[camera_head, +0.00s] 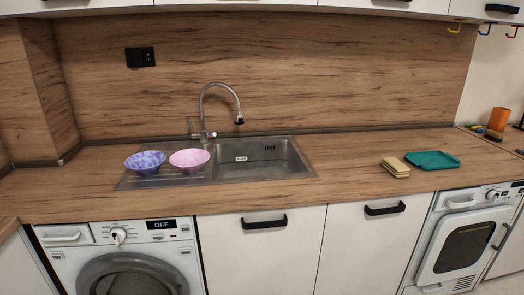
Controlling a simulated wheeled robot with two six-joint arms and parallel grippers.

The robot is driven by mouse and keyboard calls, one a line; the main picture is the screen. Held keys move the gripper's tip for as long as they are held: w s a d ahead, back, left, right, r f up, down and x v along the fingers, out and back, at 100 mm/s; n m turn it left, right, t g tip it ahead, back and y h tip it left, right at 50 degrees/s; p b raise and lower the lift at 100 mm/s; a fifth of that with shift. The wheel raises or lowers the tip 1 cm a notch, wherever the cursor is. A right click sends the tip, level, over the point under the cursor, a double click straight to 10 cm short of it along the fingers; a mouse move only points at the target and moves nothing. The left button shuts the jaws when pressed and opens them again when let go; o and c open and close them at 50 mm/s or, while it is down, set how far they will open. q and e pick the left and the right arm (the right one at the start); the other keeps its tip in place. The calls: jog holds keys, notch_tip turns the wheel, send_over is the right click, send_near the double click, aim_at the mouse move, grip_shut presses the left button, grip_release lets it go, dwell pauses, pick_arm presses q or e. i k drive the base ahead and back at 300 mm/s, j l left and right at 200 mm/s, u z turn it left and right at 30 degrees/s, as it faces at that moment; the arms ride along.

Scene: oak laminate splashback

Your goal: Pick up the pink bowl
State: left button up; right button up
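The pink bowl (189,160) sits upright on the ribbed drainboard of the metal sink (222,176), just left of the basin. A blue-purple patterned bowl (146,162) stands close beside it on the left. Neither of my grippers shows in the head view, and nothing covers the pink bowl.
The tap (206,104) rises behind the basin, right of the pink bowl. Sponges (394,167) and a teal tray (432,160) lie farther right on the counter. An orange container (498,119) stands at far right. The front counter strip (110,205) is clear.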

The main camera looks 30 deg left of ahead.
aim_at(189, 162)
jog(key=i+l+u, duration=0.15)
jog(key=i, duration=0.35)
jog(key=i+l+u, duration=0.15)
jog(key=i+l, duration=0.15)
jog(key=i, duration=0.15)
jog(key=i+l+u, duration=0.1)
jog(key=i+l, duration=0.2)
jog(key=i, duration=0.15)
